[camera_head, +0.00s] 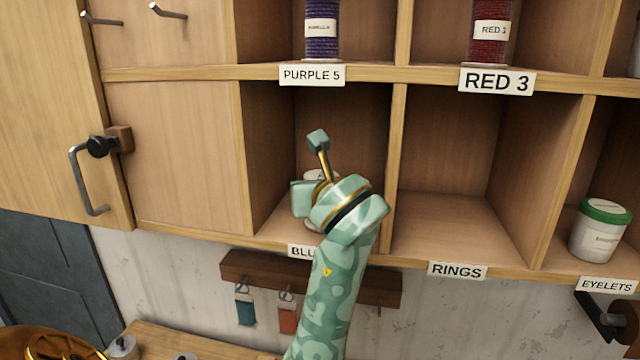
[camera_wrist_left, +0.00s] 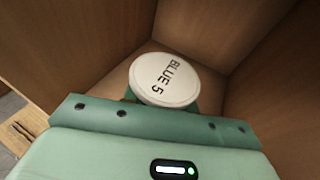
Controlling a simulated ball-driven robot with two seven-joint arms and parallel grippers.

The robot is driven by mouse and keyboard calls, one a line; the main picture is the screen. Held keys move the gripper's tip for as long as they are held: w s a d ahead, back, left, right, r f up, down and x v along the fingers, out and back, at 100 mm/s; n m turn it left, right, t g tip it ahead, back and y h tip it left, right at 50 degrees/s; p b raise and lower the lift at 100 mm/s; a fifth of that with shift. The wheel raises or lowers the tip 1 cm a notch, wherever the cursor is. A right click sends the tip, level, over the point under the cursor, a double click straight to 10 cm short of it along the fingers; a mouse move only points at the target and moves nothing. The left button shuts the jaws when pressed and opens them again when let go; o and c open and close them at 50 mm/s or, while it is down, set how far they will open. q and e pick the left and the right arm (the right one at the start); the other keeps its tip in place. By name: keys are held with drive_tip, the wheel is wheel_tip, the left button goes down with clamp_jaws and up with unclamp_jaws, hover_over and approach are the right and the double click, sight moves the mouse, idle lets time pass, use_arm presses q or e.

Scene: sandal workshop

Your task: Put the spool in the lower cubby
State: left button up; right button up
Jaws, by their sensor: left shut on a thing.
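The spool has a white round top that reads BLUE 5 in the left wrist view (camera_wrist_left: 165,80); only a little of its pale end shows past my gripper in the head view (camera_head: 313,175). My left gripper (camera_head: 316,196) is shut on the spool, inside the lower cubby (camera_head: 275,160) whose label is partly covered and shows BLU. The spool looks roughly upright. My gripper and wrist hide most of it, so I cannot tell whether it touches the cubby floor. My right gripper is in neither view.
Purple (camera_head: 321,35) and red (camera_head: 490,40) spools stand in the cubbies above. The RINGS cubby (camera_head: 450,220) to the right is empty. A white jar with a green lid (camera_head: 600,230) stands in the EYELETS cubby. A rack with hanging tags (camera_head: 240,268) is below.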

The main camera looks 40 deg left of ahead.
use_arm(q)
drive_tip(key=shift+s+d, duration=0.1)
drive_tip(key=shift+d, duration=0.05)
drive_tip(key=o, duration=1)
drive_tip(key=shift+f, duration=0.1)
drive_tip(key=shift+o, duration=0.2)
drive_tip(key=shift+r, duration=0.2)
drive_tip(key=b+v, duration=0.3)
drive_tip(key=v, duration=0.9)
